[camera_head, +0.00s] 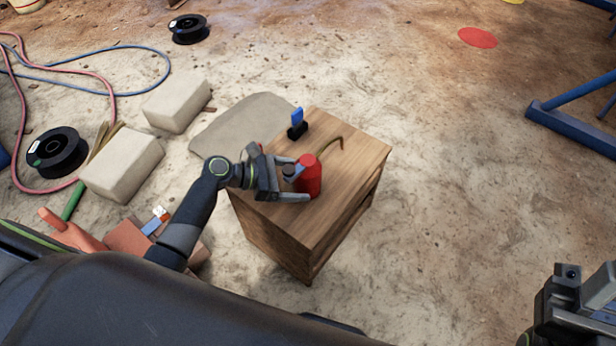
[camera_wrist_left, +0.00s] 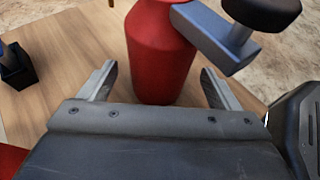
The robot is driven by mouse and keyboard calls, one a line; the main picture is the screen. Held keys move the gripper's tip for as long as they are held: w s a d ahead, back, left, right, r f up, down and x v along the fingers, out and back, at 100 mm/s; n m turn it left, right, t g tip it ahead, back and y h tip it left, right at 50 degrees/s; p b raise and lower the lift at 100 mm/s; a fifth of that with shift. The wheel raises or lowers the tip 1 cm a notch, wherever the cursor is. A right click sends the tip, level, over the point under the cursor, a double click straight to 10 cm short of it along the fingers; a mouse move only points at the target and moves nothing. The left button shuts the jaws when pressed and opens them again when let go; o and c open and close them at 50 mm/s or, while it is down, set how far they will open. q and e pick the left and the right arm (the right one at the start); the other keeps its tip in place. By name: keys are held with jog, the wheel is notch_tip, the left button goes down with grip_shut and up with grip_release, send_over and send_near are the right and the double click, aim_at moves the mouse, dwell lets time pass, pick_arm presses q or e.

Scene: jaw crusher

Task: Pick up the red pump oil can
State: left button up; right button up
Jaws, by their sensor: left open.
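The red pump oil can (camera_head: 309,176) stands upright on a wooden cabinet (camera_head: 345,160), with a curved brass-coloured spout and a blue-grey pump lever. My left gripper (camera_head: 294,178) is open at the can's left side, with its fingers reaching toward either side of the body. In the left wrist view the can (camera_wrist_left: 160,55) stands just ahead, between and beyond the open fingers (camera_wrist_left: 160,88), with a gap visible on both sides. Its lever with a black knob extends to the right there. The can's top is cut off in that view. My right gripper (camera_head: 575,310) is partly visible at the lower right corner.
A black holder with a blue item (camera_head: 297,122) stands at the cabinet's back corner, also in the left wrist view (camera_wrist_left: 15,68). Pale blocks (camera_head: 122,165), black spools (camera_head: 57,152) and hoses lie on the floor to the left. A blue frame (camera_head: 570,125) stands at right.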

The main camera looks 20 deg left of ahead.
pick_arm(q)
jog(key=b+x, duration=0.1)
jog(key=x, duration=0.2)
jog(key=shift+w+d+f, duration=0.1)
jog(key=shift+d+f, duration=0.05)
jog(key=shift+f, duration=0.1)
jog(key=c, duration=1.1)
jog(key=shift+r, duration=0.1)
jog(key=shift+c, duration=0.8)
jog(key=shift+r, duration=0.1)
